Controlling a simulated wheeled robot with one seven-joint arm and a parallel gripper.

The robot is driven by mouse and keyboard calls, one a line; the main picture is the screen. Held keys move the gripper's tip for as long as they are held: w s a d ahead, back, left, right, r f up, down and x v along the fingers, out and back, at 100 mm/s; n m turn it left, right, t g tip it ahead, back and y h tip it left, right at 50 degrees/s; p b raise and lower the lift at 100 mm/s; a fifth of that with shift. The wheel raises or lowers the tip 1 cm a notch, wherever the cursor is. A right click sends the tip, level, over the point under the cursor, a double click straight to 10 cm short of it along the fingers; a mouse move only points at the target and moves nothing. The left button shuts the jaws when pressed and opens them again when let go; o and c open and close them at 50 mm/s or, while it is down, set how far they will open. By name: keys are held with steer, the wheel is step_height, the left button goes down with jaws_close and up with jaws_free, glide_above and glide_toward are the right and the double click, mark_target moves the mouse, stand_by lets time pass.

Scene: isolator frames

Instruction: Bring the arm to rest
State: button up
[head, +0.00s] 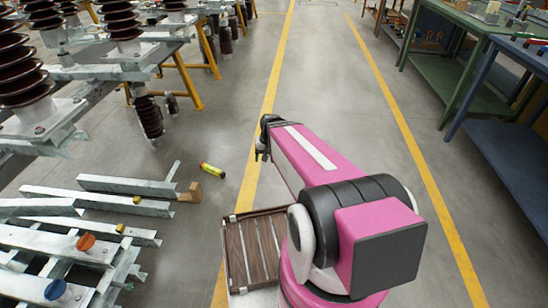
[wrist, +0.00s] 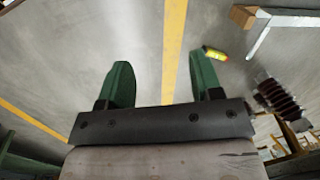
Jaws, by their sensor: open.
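My arm, pink and black, reaches forward over the yellow floor line in the head view. In the wrist view my gripper (wrist: 162,85) shows two green fingers set wide apart. Only grey floor and a yellow line show between them, so it is open and empty.
A yellow-green cylinder (head: 212,170) lies on the floor left of my gripper. Metal frames (head: 95,210) and brown ribbed insulators (head: 122,20) stand at left. A slatted wooden tray (head: 228,262) is beside my base. Green (head: 445,85) and blue (head: 500,140) benches stand at right. The aisle ahead is clear.

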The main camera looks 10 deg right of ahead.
steer(key=s+d+r+n+h, duration=0.1)
steer(key=s+d+r, duration=0.2)
steer(key=s, duration=0.1)
steer(key=shift+s+r+n+h, duration=0.15)
steer(key=shift+r+n+h, duration=0.15)
steer(key=shift+h, duration=0.1)
stand_by(0.7)
